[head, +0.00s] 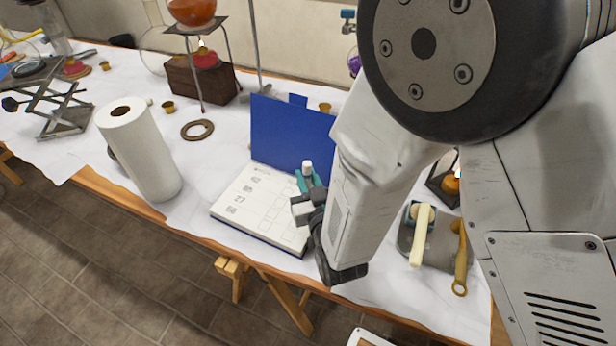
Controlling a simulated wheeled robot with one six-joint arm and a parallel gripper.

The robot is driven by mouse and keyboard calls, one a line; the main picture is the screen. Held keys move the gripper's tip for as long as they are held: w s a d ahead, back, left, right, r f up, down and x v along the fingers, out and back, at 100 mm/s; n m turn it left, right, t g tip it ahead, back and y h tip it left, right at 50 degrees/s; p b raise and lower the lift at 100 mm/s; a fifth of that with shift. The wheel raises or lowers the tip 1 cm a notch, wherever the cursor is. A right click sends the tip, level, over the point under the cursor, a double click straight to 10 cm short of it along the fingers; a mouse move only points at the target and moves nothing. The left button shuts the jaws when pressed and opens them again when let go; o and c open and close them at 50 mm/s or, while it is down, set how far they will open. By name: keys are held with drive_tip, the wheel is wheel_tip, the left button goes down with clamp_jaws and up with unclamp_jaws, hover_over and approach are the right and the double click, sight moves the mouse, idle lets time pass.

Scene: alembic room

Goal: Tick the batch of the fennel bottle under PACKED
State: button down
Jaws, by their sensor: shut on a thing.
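An open blue-covered book (248,212) lies on the table. Its white page carries printed marks at the left and rows of small empty-looking boxes; the writing is too small to read. My gripper (308,185) is over the right part of the page, shut on a slim white-ended pen (307,167), with teal showing around it. My gripper and arm hide the right side of the page. I cannot tell whether the pen touches the paper. I cannot make out a fennel bottle.
A paper roll (140,150) stands left of the book. A ring (197,130) and a wooden box (203,82) under a tripod lie behind. A grey tray (432,248) with a brush-like tool is at the right. The cloth in front of the roll is clear.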

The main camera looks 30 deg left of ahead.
drive_tip(key=shift+d+f, duration=0.15)
drive_tip(key=shift+f, duration=0.25)
idle(0.9)
drive_tip(key=shift+s+f, duration=0.1)
drive_tip(key=shift+f, duration=0.15)
drive_tip(key=shift+s+d, duration=0.2)
drive_tip(key=shift+d, duration=0.25)
idle(1.0)
drive_tip(key=shift+w+r, duration=0.2)
drive_tip(key=shift+w, duration=0.35)
idle(0.6)
drive_tip(key=shift+w+d, duration=0.25)
idle(1.0)
drive_tip(key=shift+r, duration=0.1)
drive_tip(key=shift+r, duration=2.95)
